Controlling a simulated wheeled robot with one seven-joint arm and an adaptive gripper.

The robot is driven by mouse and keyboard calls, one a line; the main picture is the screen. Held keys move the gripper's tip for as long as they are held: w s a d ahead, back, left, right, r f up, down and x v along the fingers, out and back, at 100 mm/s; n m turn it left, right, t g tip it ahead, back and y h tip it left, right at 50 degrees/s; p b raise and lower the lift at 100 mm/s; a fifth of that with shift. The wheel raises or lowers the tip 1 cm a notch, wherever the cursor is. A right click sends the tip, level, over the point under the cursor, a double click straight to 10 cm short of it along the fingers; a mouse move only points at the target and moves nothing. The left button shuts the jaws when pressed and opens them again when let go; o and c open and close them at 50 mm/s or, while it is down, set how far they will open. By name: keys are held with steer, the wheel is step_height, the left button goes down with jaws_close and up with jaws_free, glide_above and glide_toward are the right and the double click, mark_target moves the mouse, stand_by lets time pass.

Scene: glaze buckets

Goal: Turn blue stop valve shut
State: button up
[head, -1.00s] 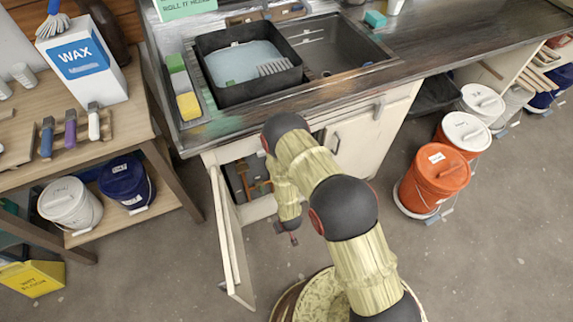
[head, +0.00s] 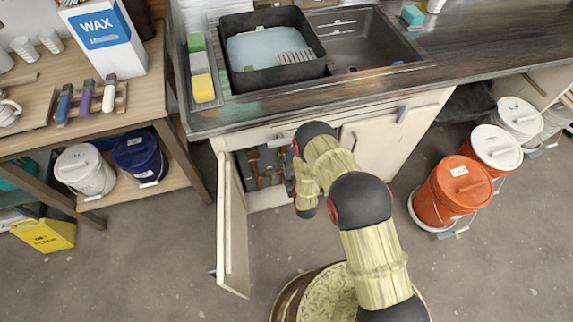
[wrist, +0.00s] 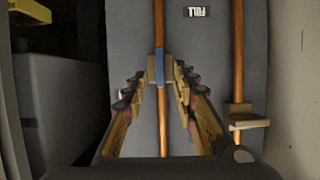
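The blue stop valve (wrist: 159,66) sits on a copper pipe (wrist: 162,130) in the wrist view, at the upper middle. Its narrow blue part lies in line with the pipe, in front of a brass-coloured body. My gripper (wrist: 158,76) is open, with one finger on each side of the pipe and the fingertips near the valve. I see gaps between the fingers and the blue part; whether they touch the brass body is unclear. In the head view my arm reaches to the open sink cabinet (head: 228,143), and my arm hides most of the gripper.
A second pipe on the right carries a brass-coloured fitting (wrist: 243,118). The open cabinet door (head: 233,225) stands left of my arm.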

mark_target(286, 163)
steer(key=shift+b+x, duration=0.4)
steer(key=shift+x, duration=1.2)
steer(key=shift+c, duration=0.7)
jaws_close()
